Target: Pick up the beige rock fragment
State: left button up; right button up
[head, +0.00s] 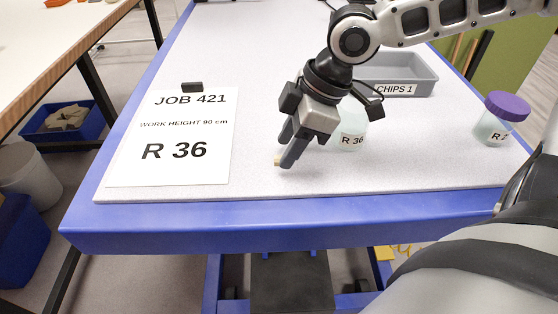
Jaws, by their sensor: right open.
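The beige rock fragment (277,161) is a small pale piece on the light grey table top. It shows just left of my right gripper's fingertips, partly hidden by the finger. My right gripper (288,158) points down at the fragment with its tips close to the table. It is open; I cannot tell whether the fragment lies between the fingers or beside them. My left gripper is not in view.
A jar labelled R 36 (352,131) stands right behind my right gripper. A grey tray labelled CHIPS 1 (408,72) lies behind it. A purple-lidded jar (507,106) stands at the right edge. A JOB 421 sign (190,172) lies left; the front edge is clear.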

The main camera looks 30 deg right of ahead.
jog(key=shift+w+a+f, duration=0.1)
jog(key=shift+a+f, duration=0.05)
jog(key=shift+f, duration=0.5)
jog(key=shift+a, duration=0.1)
grip_shut()
